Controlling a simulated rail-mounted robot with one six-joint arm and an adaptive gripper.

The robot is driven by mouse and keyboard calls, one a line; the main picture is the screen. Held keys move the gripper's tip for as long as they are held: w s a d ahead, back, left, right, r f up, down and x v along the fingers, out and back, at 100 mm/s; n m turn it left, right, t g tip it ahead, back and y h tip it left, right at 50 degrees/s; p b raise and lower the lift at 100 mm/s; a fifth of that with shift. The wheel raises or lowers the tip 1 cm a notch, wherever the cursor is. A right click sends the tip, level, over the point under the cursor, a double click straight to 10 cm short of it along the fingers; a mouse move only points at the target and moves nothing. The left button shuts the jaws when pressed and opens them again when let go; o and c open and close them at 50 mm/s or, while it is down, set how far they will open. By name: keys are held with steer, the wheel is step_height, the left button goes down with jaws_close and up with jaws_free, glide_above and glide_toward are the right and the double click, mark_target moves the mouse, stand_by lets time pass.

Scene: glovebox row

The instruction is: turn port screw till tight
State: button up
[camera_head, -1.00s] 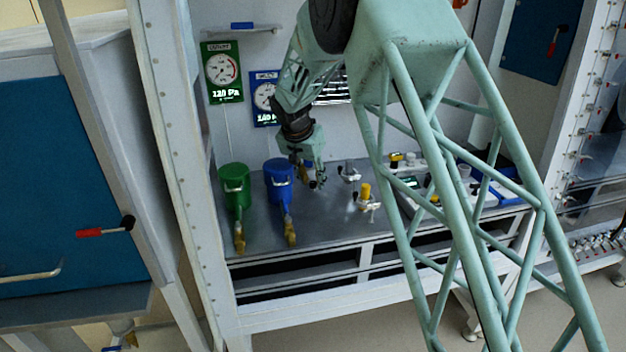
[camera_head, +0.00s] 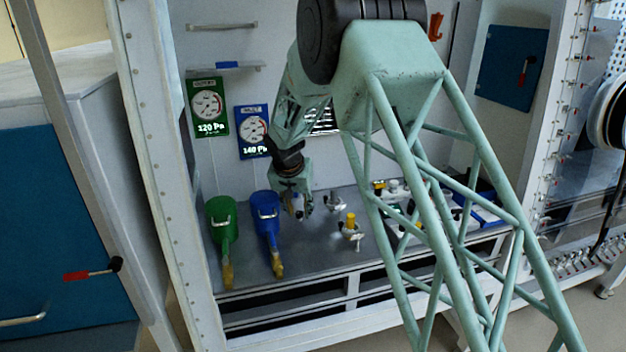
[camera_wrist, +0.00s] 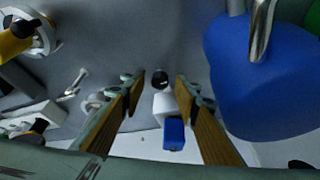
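My gripper (camera_head: 297,207) hangs over the grey bench just right of the blue canister. In the wrist view my gripper (camera_wrist: 160,90) is open, its two fingers with brown pads apart. Between the fingers show a small black round knob (camera_wrist: 160,77), a white block (camera_wrist: 163,105) and a blue block (camera_wrist: 174,134). I cannot tell whether these touch the pads, nor which part is the port screw. A metal fitting with a yellow top (camera_head: 351,220) stands to the right, and a plain metal fitting (camera_head: 334,203) stands behind it. The yellow-topped fitting is also at the wrist view's upper left (camera_wrist: 18,38).
A blue canister (camera_head: 266,208) and a green canister (camera_head: 219,215) stand left of my gripper; the blue one (camera_wrist: 262,85) is close in the wrist view. Two gauges (camera_head: 209,108) hang on the back wall. White frame posts (camera_head: 160,150) edge the bay. Instruments stand farther right.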

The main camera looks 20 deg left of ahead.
steer(key=shift+d+n+y+p, duration=0.2)
steer(key=shift+n+y+p, duration=0.4)
steer(key=shift+n+p, duration=1.6)
steer(key=shift+w+n+y+p, duration=0.1)
steer(key=shift+n+y+p, duration=0.25)
steer(key=shift+p, duration=0.85)
steer(key=shift+w+d+n+g+y+b, duration=0.1)
steer(key=shift+n+g+y+b, duration=0.25)
steer(key=shift+n+b, duration=0.6)
steer(key=shift+d+n+g+y+b, duration=0.15)
steer(key=shift+n+g+b, duration=0.4)
steer(key=shift+n, duration=0.55)
steer(key=shift+w+n+g+y+b, duration=0.1)
steer(key=shift+n+g+y+b, duration=0.25)
steer(key=shift+n, duration=0.4)
steer(key=shift+w+n+g+y+b, duration=0.1)
steer(key=shift+n+b, duration=0.35)
steer(key=shift+n, duration=0.3)
steer(key=p+v, duration=0.1)
steer(key=v, duration=1.2)
steer(key=shift+s+r, duration=0.15)
steer(key=shift+r, duration=0.2)
steer(key=shift+d, duration=0.1)
steer(key=shift+s+r+p, duration=0.1)
steer(key=shift+s+p, duration=0.05)
steer(key=shift+p, duration=0.45)
